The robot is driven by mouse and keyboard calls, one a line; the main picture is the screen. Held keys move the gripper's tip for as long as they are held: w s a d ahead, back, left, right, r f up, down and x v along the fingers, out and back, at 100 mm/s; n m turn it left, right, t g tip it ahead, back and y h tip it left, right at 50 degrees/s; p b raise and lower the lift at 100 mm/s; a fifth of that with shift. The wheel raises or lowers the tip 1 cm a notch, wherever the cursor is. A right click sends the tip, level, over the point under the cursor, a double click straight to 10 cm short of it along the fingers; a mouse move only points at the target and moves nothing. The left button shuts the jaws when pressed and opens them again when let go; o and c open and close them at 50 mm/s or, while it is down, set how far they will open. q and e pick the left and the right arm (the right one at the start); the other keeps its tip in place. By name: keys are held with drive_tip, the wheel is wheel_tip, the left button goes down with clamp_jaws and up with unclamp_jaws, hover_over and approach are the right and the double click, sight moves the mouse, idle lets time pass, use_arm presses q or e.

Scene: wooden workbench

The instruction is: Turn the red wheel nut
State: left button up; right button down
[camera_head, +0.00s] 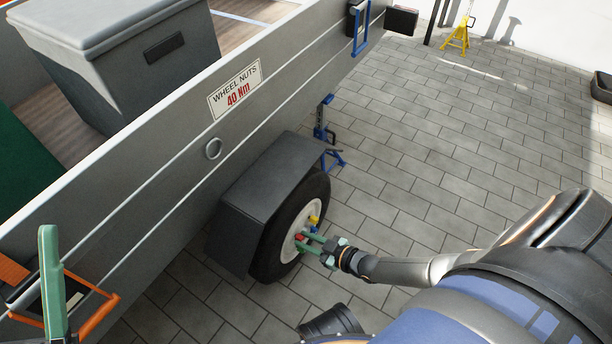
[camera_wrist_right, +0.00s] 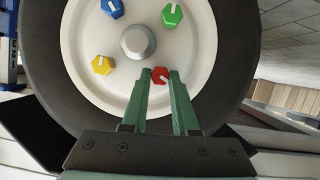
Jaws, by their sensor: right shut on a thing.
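The red wheel nut (camera_head: 299,237) is on the white wheel rim at the trailer's side. In the right wrist view the red nut (camera_wrist_right: 160,75) sits between the fingertips of my right gripper (camera_wrist_right: 160,77), below the grey hub cap (camera_wrist_right: 137,42). My right gripper (camera_head: 304,242) is shut on the nut, with its green fingers on either side. My left gripper (camera_head: 52,270) shows in part at the lower left, in front of the trailer wall; its opening cannot be told.
Blue (camera_wrist_right: 92,22), green (camera_wrist_right: 172,14) and yellow (camera_wrist_right: 103,64) nuts surround the hub. A fender (camera_head: 262,182) covers the tyre (camera_head: 310,200). The trailer wall carries a wheel-nut label (camera_head: 235,90).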

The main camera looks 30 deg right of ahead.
drive_tip(key=shift+w+d+m+g+y, duration=0.15)
drive_tip(key=shift+m+g+y, duration=0.15)
drive_tip(key=shift+m+y, duration=0.75)
drive_tip(key=shift+m+h, duration=0.25)
drive_tip(key=shift+m, duration=0.1)
drive_tip(key=c, duration=0.7)
unclamp_jaws()
drive_tip(key=p+v, duration=0.5)
drive_tip(key=v, duration=0.7)
drive_tip(key=shift+s+d+r, duration=0.1)
drive_tip(key=shift+s+d, duration=0.05)
drive_tip(key=shift+s, duration=0.15)
